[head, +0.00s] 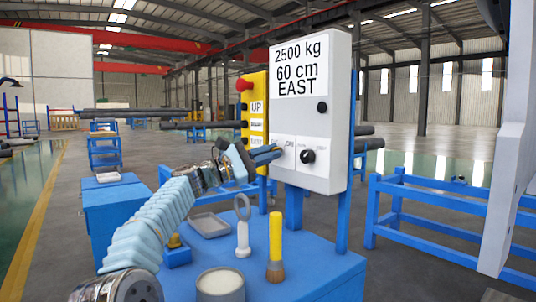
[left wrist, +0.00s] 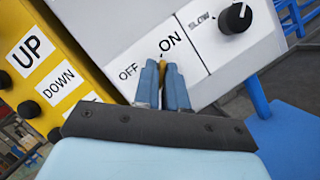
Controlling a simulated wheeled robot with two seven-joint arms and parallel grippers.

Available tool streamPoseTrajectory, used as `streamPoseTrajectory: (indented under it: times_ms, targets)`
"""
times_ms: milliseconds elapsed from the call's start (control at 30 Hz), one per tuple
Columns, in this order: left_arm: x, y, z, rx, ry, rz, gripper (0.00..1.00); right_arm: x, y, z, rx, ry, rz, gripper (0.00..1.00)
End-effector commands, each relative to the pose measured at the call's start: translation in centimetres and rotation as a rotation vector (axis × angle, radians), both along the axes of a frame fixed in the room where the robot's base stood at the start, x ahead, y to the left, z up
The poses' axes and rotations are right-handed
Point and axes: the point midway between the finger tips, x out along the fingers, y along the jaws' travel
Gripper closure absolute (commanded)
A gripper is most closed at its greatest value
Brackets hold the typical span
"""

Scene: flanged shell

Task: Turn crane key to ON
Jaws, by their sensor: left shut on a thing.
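The white control box (head: 308,110) stands on a blue post and reads "2500 kg 60 cm EAST". My left gripper (head: 276,152) reaches its lower left face. In the left wrist view, the blue fingers of my left gripper (left wrist: 163,85) are closed around the crane key (left wrist: 162,70), a small brass-coloured piece mostly hidden between them. The fingers are in front of the panel with the OFF label (left wrist: 128,72) to their left and the ON label (left wrist: 171,41) above them. The key's exact angle is hard to tell. My right gripper is not in view.
A black SLOW knob (head: 308,156) sits right of the key panel. A yellow pendant (head: 256,115) with UP and DOWN buttons and a red knob hangs to the left. The blue table (head: 310,262) below holds a yellow-handled brush (head: 275,240), a ring-topped white piece (head: 243,228) and a tin (head: 220,286).

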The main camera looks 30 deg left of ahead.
Motion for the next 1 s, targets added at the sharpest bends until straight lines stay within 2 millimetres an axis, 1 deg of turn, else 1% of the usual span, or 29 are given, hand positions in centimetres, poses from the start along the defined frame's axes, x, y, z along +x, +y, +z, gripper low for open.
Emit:
streamPoseTrajectory:
  times_ms: [33,133,167,467,567,667,800,1000]
  targets:
    - [0.0,0.0,0.3,-0.005,-0.004,0.004,0.86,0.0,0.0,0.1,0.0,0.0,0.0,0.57]
    - [0.0,0.0,0.2,-0.003,-0.002,0.002,0.71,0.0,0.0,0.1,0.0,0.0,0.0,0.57]
    - [0.0,0.0,0.2,-0.003,-0.002,0.002,0.68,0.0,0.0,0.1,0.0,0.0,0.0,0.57]
    - [0.0,0.1,0.0,-0.002,0.0,0.001,0.68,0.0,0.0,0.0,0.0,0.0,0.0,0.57]
    - [-0.6,0.5,-0.3,-0.001,0.0,0.002,0.68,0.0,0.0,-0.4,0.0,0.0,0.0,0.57]
    - [-1.8,1.6,-0.9,-0.002,0.0,0.005,0.68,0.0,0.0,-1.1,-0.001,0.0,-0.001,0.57]
    - [-4.4,3.7,-2.0,-0.001,0.0,0.006,0.68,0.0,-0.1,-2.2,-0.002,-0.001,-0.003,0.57]
    - [-7.9,6.4,-3.1,-0.002,0.001,0.004,0.68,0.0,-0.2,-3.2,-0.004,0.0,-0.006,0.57]
